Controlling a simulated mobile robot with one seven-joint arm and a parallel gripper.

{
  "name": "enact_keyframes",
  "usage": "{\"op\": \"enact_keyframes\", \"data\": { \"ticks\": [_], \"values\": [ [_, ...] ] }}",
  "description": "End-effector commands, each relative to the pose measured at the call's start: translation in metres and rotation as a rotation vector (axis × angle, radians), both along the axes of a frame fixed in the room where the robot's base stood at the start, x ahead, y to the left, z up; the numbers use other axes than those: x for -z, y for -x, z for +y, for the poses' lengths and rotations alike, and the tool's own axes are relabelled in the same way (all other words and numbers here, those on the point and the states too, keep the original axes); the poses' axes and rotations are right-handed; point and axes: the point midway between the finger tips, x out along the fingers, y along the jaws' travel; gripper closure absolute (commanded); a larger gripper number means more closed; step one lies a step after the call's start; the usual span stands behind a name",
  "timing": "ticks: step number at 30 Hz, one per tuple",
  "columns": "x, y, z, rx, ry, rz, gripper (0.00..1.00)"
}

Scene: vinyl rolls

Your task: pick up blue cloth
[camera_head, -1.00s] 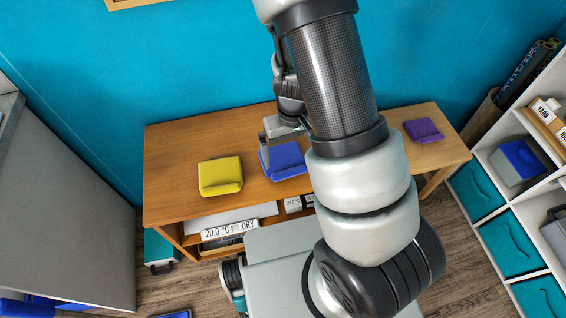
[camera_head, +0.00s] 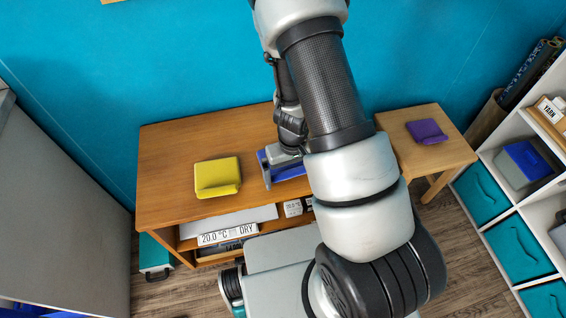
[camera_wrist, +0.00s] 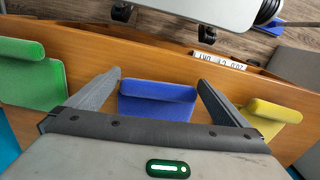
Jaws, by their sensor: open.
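The blue cloth (camera_head: 289,169) is a folded pad with a rolled front edge, lying on the wooden table (camera_head: 165,160). In the head view my arm and gripper hide much of it. In the wrist view the whole front of the blue cloth (camera_wrist: 157,101) shows between the two fingers. My gripper (camera_wrist: 160,80) is open, with one finger on each side of the cloth and nothing held. In the head view my gripper (camera_head: 268,178) is low over the cloth. I cannot tell whether the fingers touch the table.
A yellow cloth (camera_head: 217,177) lies left of the blue one. A purple cloth (camera_head: 427,131) lies on a smaller table at right. A green cloth (camera_wrist: 32,75) shows left in the wrist view. White shelves with teal bins (camera_head: 487,190) stand at right.

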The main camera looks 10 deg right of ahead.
Motion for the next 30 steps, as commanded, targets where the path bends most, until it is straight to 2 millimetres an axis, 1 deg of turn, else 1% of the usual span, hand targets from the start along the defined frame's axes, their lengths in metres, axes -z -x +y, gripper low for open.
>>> {"op": "enact_keyframes", "data": {
  "ticks": [3, 5, 6, 8, 9, 14, 17, 20, 27, 30],
  "values": [
    [-0.001, 0.000, 0.000, 0.000, 0.000, 0.000, 0.00],
    [-0.001, 0.000, 0.000, 0.000, 0.000, 0.000, 0.08],
    [-0.001, 0.000, 0.000, 0.000, 0.000, 0.000, 0.15],
    [-0.001, 0.000, 0.000, 0.000, 0.000, 0.000, 0.25],
    [-0.001, 0.000, 0.000, 0.001, 0.000, 0.000, 0.29],
    [-0.001, 0.000, 0.000, 0.001, 0.000, 0.000, 0.29],
    [-0.005, 0.000, 0.000, 0.001, 0.000, -0.001, 0.29],
    [-0.018, -0.001, 0.000, 0.000, 0.000, -0.002, 0.29],
    [-0.068, -0.001, 0.001, -0.002, 0.000, -0.003, 0.29],
    [-0.085, -0.001, 0.001, -0.001, 0.000, -0.002, 0.29]
  ]
}}
